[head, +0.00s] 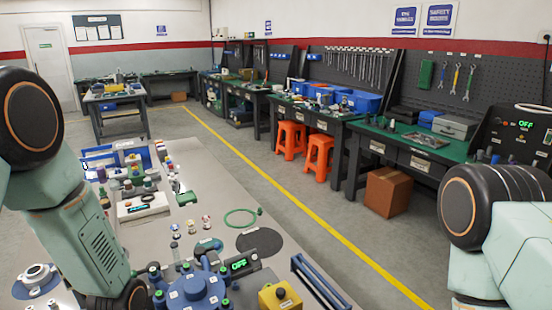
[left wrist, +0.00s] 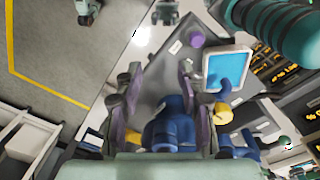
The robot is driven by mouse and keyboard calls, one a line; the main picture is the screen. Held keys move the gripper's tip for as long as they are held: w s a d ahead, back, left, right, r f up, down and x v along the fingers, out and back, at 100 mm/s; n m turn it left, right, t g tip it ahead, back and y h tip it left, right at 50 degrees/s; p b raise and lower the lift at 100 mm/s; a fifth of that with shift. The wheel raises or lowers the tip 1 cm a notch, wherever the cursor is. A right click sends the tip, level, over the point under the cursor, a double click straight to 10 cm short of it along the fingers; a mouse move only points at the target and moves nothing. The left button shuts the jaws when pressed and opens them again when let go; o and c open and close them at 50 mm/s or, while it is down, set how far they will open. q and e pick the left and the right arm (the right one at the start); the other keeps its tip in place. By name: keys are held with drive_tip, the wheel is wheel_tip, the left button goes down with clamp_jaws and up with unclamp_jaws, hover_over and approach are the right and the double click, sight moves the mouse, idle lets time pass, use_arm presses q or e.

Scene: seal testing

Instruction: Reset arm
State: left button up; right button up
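My left arm comes in at the left of the head view and my right arm at the right; neither gripper shows there. In the left wrist view my left gripper (left wrist: 155,95) has its purple-padded fingers spread apart. A blue object (left wrist: 170,128) lies between or beyond the fingers; I cannot tell whether it touches them. On the near grey table (head: 220,215) in the head view, a round blue fixture (head: 192,290) with green-capped posts stands next to a dark box with a green display reading OFF (head: 240,264).
A yellow box (head: 279,297) and a blue rail frame (head: 318,283) stand at the table's near right. A green ring (head: 240,218) and a dark disc (head: 260,242) lie farther back. Workbenches with orange stools (head: 319,154) and a cardboard box (head: 388,191) line the right wall; the floor between is clear.

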use_arm(q)
drive_tip(key=s+d+f+n, duration=0.1)
drive_tip(key=s+f+n, duration=0.15)
drive_tip(key=s, duration=0.85)
drive_tip(key=s+d+f+n, duration=0.1)
drive_tip(key=s+f+n, duration=0.15)
drive_tip(key=s, duration=0.85)
wheel_tip(320, 180, down, 15)
drive_tip(key=b, duration=1.4)
drive_tip(key=shift+w+y+b, duration=0.25)
drive_tip(key=shift+y+b, duration=0.05)
drive_tip(key=shift+b, duration=0.05)
drive_tip(key=shift+f, duration=0.1)
